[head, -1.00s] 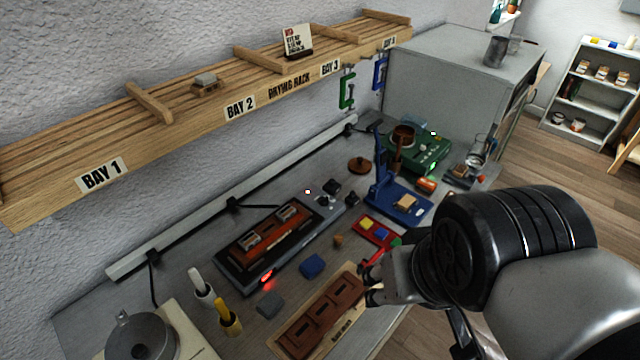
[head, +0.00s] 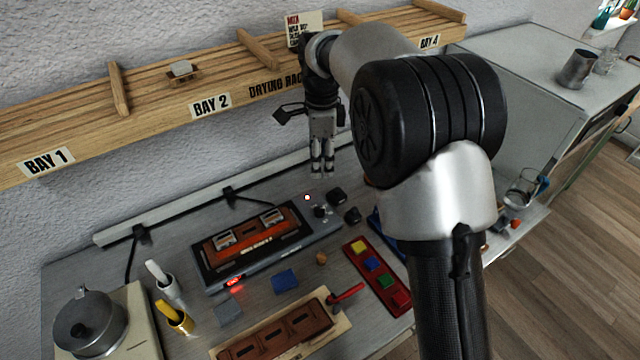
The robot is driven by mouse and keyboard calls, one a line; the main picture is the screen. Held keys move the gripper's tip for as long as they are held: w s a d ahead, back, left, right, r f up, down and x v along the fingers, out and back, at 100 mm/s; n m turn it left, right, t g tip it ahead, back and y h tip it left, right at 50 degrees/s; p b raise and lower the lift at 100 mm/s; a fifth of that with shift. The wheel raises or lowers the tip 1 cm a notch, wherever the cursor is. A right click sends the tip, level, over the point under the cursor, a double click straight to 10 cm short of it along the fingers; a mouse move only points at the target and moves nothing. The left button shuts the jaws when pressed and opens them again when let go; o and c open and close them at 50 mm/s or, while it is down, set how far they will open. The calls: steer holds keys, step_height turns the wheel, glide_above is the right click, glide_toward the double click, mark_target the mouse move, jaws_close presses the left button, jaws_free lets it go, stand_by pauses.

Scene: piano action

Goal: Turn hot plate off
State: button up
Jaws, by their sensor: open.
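A long dark device (head: 305,238) with a reddish-brown top lies on the bench, with two metal-framed pieces on it. A red light (head: 235,282) glows at its front left. Its grey right end carries a small dark knob (head: 320,211) and a white dot. At the far left a metal pot (head: 90,318) stands on a cream base (head: 138,325). I cannot tell for sure which one is the hot plate. My gripper (head: 322,174) is open and empty, pointing down above and behind the dark device's right end, apart from it.
The wooden drying rack (head: 190,115) runs along the wall behind my gripper. Two black blocks (head: 344,205) sit beside the knob. A red tray (head: 352,251) of coloured pieces and a brown mould (head: 275,335) lie in front. My arm hides the bench's right part.

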mark_target(320, 208)
steer(key=shift+m, duration=0.3)
steer(key=f+b, duration=0.1)
steer(key=f, duration=0.5)
steer(key=f+b, duration=0.2)
steer(key=f, duration=0.4)
steer(key=f+b, duration=0.1)
steer(key=f, duration=0.5)
steer(key=shift+w+a+f+b, duration=0.2)
steer(key=shift+w+f+b, duration=0.1)
steer(key=shift+b, duration=0.1)
steer(key=shift+r, duration=0.1)
steer(key=shift+c, duration=0.2)
jaws_close()
